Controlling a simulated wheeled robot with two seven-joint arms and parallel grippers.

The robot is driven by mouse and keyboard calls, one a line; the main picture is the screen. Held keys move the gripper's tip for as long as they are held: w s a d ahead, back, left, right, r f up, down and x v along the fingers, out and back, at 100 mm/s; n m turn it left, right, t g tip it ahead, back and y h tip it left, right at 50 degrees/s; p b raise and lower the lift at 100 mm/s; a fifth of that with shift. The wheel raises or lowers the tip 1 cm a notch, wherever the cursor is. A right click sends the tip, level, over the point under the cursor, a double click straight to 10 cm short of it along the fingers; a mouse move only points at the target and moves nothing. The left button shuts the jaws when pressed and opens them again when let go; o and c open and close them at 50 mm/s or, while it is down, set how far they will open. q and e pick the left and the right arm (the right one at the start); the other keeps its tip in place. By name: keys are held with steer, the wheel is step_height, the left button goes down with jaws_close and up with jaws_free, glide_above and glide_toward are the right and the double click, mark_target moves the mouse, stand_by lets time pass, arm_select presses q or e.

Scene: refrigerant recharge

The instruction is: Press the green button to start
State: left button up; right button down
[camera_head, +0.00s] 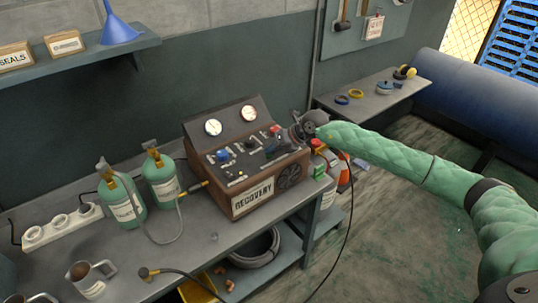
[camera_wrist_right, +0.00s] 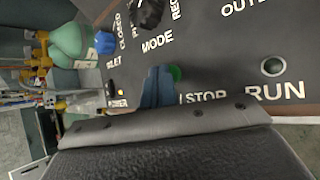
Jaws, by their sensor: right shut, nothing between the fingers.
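The recovery machine (camera_head: 265,200) is a brown box with a sloped dark control panel and stands on the bench. In the right wrist view, the green button (camera_wrist_right: 176,73) shows above a label reading "/STOP", whose first part is hidden. My right gripper (camera_head: 272,151) is over the right part of the panel, shut and empty. Its closed blue-grey fingertips (camera_wrist_right: 158,86) appear just left of the green button and overlap its edge in that view. I cannot tell whether they touch it. My left gripper is not in view.
A round indicator (camera_wrist_right: 273,67) sits above "RUN". A blue knob (camera_wrist_right: 105,43) and a black mode knob (camera_wrist_right: 147,12) are near the fingers. Two green cylinders (camera_head: 161,180) with a hose stand left of the machine.

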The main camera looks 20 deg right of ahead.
mark_target(272, 155)
steer(key=shift+f, duration=0.15)
stand_by(0.3)
steer(key=shift+r, duration=0.6)
step_height(272, 155, up, 6)
steer(key=shift+p, duration=0.6)
